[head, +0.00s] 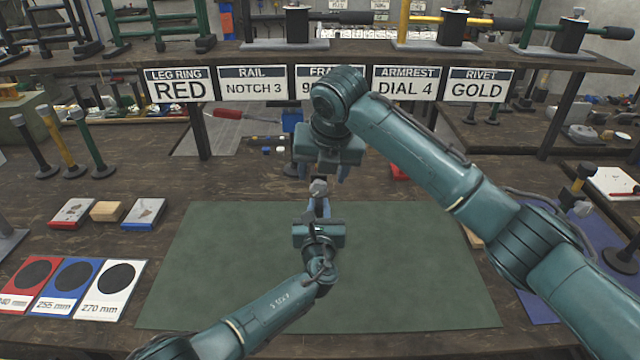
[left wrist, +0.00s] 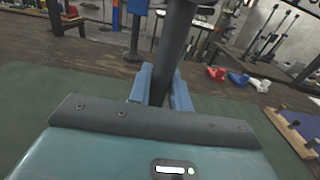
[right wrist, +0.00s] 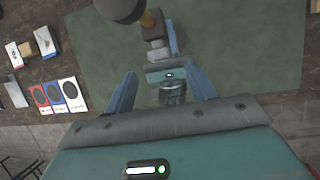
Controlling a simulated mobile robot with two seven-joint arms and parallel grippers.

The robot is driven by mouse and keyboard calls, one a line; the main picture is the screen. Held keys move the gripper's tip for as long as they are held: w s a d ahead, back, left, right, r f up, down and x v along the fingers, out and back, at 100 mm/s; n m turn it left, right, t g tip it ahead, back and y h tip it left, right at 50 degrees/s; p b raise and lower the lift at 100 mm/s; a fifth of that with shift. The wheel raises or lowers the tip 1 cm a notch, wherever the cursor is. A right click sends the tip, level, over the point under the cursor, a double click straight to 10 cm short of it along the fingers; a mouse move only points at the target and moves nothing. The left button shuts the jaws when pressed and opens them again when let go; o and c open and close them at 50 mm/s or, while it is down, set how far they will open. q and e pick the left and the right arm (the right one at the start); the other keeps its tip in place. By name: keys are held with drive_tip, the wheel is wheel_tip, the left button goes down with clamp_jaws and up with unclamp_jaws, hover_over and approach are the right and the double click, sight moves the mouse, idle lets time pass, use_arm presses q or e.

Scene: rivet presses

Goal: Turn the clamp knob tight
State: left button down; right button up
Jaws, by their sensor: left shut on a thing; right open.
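In the head view a small grey faceted knob-like piece (head: 318,187) sits just beyond my left gripper (head: 319,207), above the green mat (head: 400,270). I take it for the clamp knob. My left gripper is shut on a dark post (left wrist: 176,45), seen rising between its fingers in the left wrist view. In the right wrist view the grey piece (right wrist: 156,46) adjoins a brass-coloured collar and a dark round end (right wrist: 120,7). My right gripper (head: 322,172) is open, pointing down just above and beyond the grey piece, with nothing between its fingers. My right gripper hides part of the held thing.
A sign reading "RAIL NOTCH 3" (head: 253,85) hangs with other signs from the rear shelf. Upright posts (head: 75,145) stand at left. Coloured cards (head: 65,285) lie at front left. A red-handled screwdriver (head: 230,114) lies behind. The mat's right side is partly under my right arm.

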sight(320, 186)
drive_tip(key=x, duration=0.5)
drive_tip(key=shift+f, duration=0.15)
drive_tip(key=shift+c, duration=0.5)
drive_tip(key=c, duration=0.9)
